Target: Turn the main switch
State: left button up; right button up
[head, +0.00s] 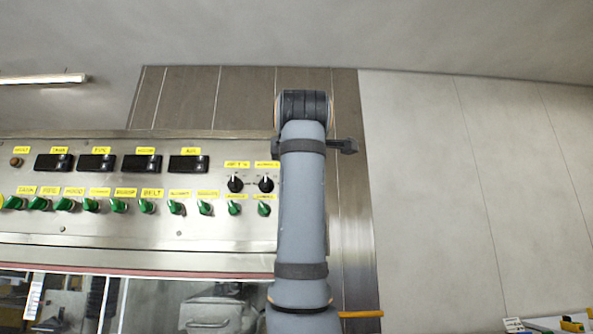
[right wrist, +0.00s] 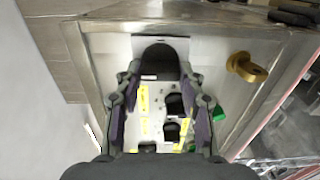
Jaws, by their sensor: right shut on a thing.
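In the right wrist view, a dark rounded handle (right wrist: 160,61) sits between the fingertips of my right gripper (right wrist: 161,76). It looks like the main switch, though no label of its own is readable. The gripper is shut on it, one finger on each side. In the head view my right arm stands upright in front of the right end of the steel control panel (head: 120,230) and hides the handle and most of the gripper. My left gripper is not in view.
Several green switches (head: 150,206), two black knobs (head: 235,184) and dark displays (head: 188,164) line the panel beside my right arm. A brass key-like piece (right wrist: 244,68) sticks out near the gripper. A bare wall (head: 440,180) lies to the right.

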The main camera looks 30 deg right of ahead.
dwell(0.3)
jog(key=o, duration=1.2)
jog(key=shift+c, duration=0.2)
jog(key=v, duration=1.2)
